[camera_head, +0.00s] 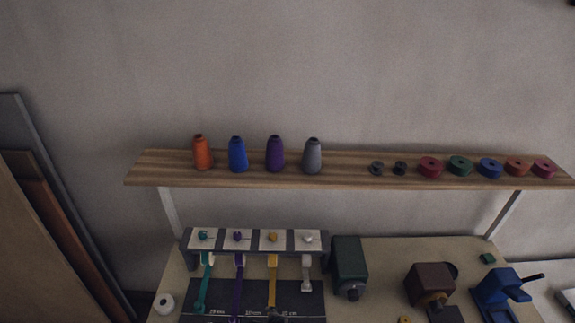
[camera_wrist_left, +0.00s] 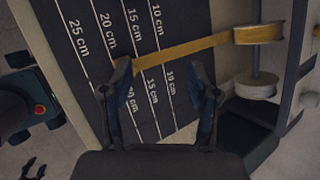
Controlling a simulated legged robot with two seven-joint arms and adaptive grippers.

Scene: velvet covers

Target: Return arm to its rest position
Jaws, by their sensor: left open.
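My left gripper (camera_wrist_left: 160,70) is open in the left wrist view, its two dark fingers apart above the dark measuring mat (camera_wrist_left: 85,50). A yellow ribbon (camera_wrist_left: 190,47) runs from its spool (camera_wrist_left: 258,33) across the mat to beside the left finger's tip. I cannot tell whether it touches that finger. In the head view the yellow ribbon (camera_head: 271,280) hangs from the ribbon rack over the mat (camera_head: 225,299). A dark shape at that view's bottom edge, by the ribbon's lower end, is too small to identify. My right gripper is not clearly seen.
A wooden shelf (camera_head: 345,180) above the table holds thread cones and small spools. Teal (camera_head: 202,289), purple (camera_head: 238,285) and white (camera_head: 307,272) ribbons hang from the rack. A green box (camera_head: 349,262), brown device (camera_head: 428,280) and blue device (camera_head: 499,291) stand to the right.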

